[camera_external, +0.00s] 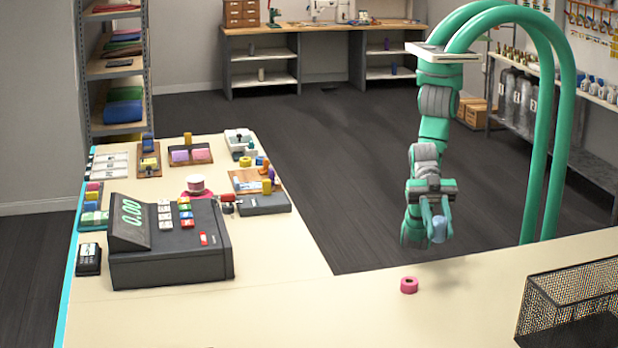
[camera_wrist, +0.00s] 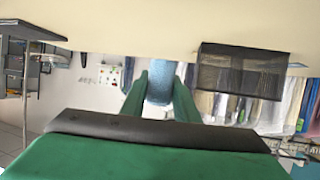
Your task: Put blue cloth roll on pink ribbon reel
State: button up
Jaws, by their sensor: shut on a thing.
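The blue cloth roll (camera_external: 439,229) is held between the fingers of my gripper (camera_external: 436,222), in the air near the counter's inner edge. In the wrist view the roll (camera_wrist: 161,84) shows between the two green fingers of my gripper (camera_wrist: 160,92). The pink ribbon reel (camera_external: 409,285) lies flat on the counter, with its hole facing up. It is lower in the external picture and a little left of the held roll, apart from it. I cannot make out the reel in the wrist view.
A black mesh basket (camera_external: 574,292) stands on the counter at the right; it also shows in the wrist view (camera_wrist: 243,80). A cash register (camera_external: 170,250) and several small items occupy the left counter. The counter (camera_external: 330,310) around the reel is clear.

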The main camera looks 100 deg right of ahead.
jog(key=w+d+r+m+t+h, duration=0.2)
jog(key=w+d+m+t, duration=0.2)
jog(key=w+d, duration=1.1)
jog(key=w+d+r+m+t+h, duration=0.2)
jog(key=w+d+m+t, duration=0.1)
jog(key=w+d, duration=1.2)
jog(key=w+d+r+m+t+h, duration=0.1)
jog(key=w+d+m+h, duration=0.15)
jog(key=d, duration=0.95)
jog(key=w+d+r+m+t+h, duration=0.15)
jog(key=w+d, duration=0.25)
jog(key=d, duration=0.8)
jog(key=w+d+r+m+t+h, duration=0.1)
jog(key=w+d+m+h, duration=0.15)
jog(key=d, duration=0.95)
send_over(195, 178)
jog(key=s, duration=0.1)
notch_tip(195, 178, down, 8)
jog(key=shift+s+a, duration=0.15)
jog(key=shift+w+f, duration=0.5)
jog(key=shift+f, duration=0.1)
jog(key=shift+w+f, duration=0.15)
jog(key=shift+f, duration=1.5)
jog(key=shift+f, duration=0.15)
